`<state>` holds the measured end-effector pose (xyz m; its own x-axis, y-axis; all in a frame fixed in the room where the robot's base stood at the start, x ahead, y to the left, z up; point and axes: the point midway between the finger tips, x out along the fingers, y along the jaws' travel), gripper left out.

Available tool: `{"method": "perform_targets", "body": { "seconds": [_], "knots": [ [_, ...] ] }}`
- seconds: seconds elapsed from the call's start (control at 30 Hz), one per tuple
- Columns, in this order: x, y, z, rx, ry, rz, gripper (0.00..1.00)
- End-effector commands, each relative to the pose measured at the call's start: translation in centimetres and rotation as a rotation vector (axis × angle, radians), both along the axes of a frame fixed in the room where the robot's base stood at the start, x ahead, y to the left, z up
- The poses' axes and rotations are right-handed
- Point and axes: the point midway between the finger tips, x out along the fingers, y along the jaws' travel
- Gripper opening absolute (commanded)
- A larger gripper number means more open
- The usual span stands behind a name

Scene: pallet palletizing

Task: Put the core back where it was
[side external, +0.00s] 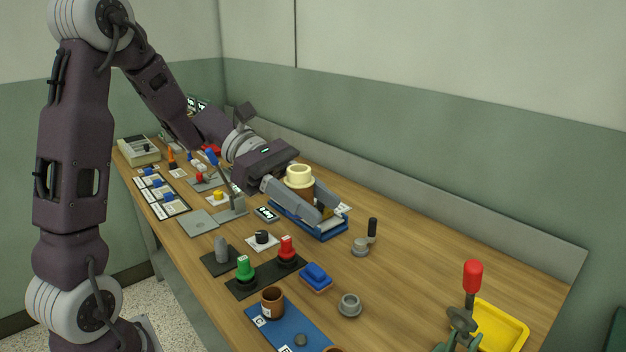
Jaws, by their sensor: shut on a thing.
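A cream, open-topped cylinder (299,174), which looks like the core, stands upright at my gripper (324,210). A brown part (315,192) shows just below and beside it. The grey fingers are shut around this piece and hide most of its lower part. I cannot tell whether the cream and brown parts are one piece. The gripper is low over a blue tray or base (318,231) on the bench. Whether the held piece touches that base is hidden.
A blue mat (292,328) with a brown cup (272,301) lies in front. Green (245,269) and red (287,250) knobs stand nearer the middle. A grey ring (349,305), a blue block (316,276), a yellow tray (503,327) and a red-handled clamp (472,277) are to the right.

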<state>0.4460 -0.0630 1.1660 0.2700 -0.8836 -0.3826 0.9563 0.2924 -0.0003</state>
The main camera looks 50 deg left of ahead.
Motion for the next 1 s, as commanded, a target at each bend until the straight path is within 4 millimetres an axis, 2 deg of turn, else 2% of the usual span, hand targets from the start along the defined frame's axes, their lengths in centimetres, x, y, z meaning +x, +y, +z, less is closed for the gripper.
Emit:
{"method": "perform_targets", "body": {
  "seconds": [0.2,0.5,0.77,1.0],
  "knots": [
    [-3.7,-3.1,-1.8,-0.001,0.001,-0.27,0.01],
    [-10.1,-5.5,-4.6,-0.002,0.001,-0.736,0.01],
    [-15.8,-4.8,-7.0,-0.003,0.001,-1.248,0.01],
    [-19.4,-2.0,-8.6,-0.002,0.0,-1.764,0.01]
  ]
}}
